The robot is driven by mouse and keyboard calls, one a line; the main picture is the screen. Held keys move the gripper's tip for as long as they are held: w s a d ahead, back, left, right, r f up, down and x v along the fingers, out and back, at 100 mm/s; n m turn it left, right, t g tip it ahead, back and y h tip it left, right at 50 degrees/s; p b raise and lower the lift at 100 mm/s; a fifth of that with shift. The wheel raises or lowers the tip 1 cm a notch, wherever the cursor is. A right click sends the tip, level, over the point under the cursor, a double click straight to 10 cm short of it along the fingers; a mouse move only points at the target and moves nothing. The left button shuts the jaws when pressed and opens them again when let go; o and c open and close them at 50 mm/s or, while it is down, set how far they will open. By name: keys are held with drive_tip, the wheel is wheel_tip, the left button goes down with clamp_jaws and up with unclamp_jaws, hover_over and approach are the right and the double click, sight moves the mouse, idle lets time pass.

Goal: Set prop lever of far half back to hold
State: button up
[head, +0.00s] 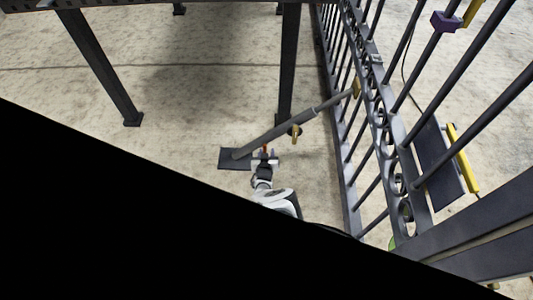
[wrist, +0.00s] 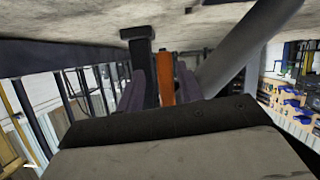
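A grey prop strut (head: 275,130) slants from a dark floor plate (head: 232,158) up to the barred gate (head: 385,130) in the head view. It also shows as a thick grey tube (wrist: 245,45) in the wrist view. An orange-red lever (head: 265,148) stands just beside the strut's lower part. My gripper (head: 266,154) is at this lever. In the wrist view the orange lever (wrist: 167,78) stands between my two dark fingers (wrist: 166,88), filling most of the gap. I cannot tell whether the fingers press on it. The lever's lower end is hidden.
A dark table leg (head: 287,70) stands close behind the strut, and another leg (head: 105,70) is further left. A brass-coloured piece (head: 296,134) hangs at the strut's middle. A yellow bar (head: 463,160) and purple block (head: 446,21) are on the right. The floor left of the plate is clear.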

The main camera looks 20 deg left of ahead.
drive_tip(key=p+v, duration=1.2)
drive_tip(key=v, duration=0.1)
drive_tip(key=shift+s+r, duration=0.2)
drive_tip(key=shift+s, duration=0.15)
drive_tip(key=shift+d, duration=0.15)
